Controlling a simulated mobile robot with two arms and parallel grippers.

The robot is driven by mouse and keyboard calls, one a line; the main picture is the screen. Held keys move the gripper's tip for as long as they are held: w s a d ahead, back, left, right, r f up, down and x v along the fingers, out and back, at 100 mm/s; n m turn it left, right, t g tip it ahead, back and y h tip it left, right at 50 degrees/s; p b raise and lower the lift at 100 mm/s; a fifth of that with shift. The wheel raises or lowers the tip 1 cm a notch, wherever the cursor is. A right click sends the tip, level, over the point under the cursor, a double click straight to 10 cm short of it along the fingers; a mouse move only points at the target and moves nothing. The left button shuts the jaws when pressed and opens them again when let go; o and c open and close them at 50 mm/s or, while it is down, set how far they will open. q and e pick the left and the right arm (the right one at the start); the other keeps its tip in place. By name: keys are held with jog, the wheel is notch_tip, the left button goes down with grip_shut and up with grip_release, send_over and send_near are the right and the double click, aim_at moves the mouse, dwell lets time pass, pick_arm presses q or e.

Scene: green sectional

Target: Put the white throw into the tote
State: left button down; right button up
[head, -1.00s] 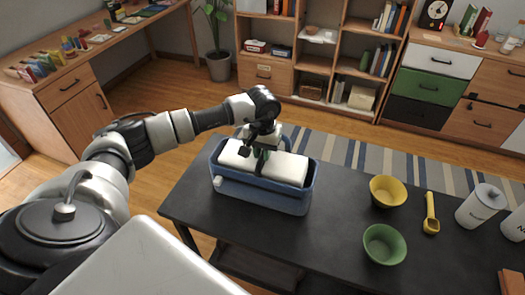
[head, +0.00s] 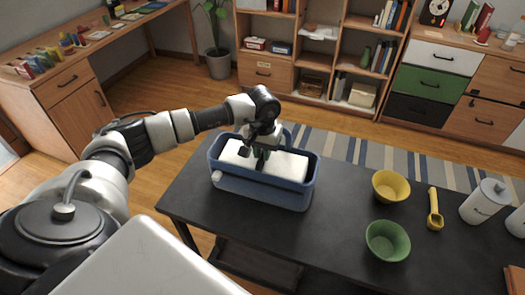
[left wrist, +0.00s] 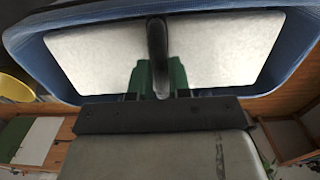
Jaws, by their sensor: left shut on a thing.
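The blue tote (head: 262,191) stands on the dark table. The white throw (head: 288,165) is a thick white block with a dark band across its middle. It sits inside the tote, its top near the rim. My left gripper (head: 262,155) reaches down over the middle of the throw and is shut on it at the dark band. In the left wrist view the throw (left wrist: 225,50) shows on both sides of the green fingers (left wrist: 160,78), with the tote wall (left wrist: 35,55) around it. The throw's underside is hidden. My right gripper is not in view.
On the table right of the tote are a yellow bowl (head: 391,186), a green bowl (head: 387,241), a yellow scoop (head: 434,212) and a white canister (head: 484,201). The table (head: 325,225) is bare between tote and bowls. Shelves (head: 312,66) stand behind.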

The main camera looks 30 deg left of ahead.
pick_arm(q)
jog(key=shift+f+b, duration=0.8)
jog(key=shift+f, duration=0.15)
jog(key=c, duration=1)
grip_release()
notch_tip(320, 180, up, 11)
jog(key=shift+b, duration=0.75)
